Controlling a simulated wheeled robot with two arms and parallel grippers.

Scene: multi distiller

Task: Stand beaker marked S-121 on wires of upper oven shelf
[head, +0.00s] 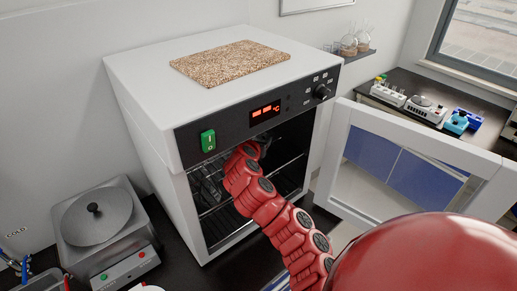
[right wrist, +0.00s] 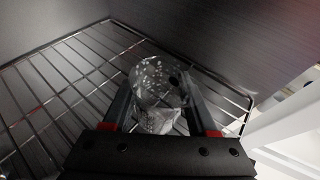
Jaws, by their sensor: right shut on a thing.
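A clear glass beaker (right wrist: 158,84) shows in the right wrist view between the two dark fingers of my right gripper (right wrist: 160,95), which is shut on it. I cannot read its marking. The beaker is over the wires of an oven shelf (right wrist: 55,85); I cannot tell whether its base touches them. In the head view my red right arm reaches through the open front of the white oven (head: 160,100), and the gripper and beaker are mostly hidden under the control panel. My left gripper is not in view.
The oven door (head: 410,160) stands open to the right of my arm. A cork-like mat (head: 230,62) lies on the oven top. A device with a round lid (head: 97,215) stands at left. Dark oven walls are close to the gripper.

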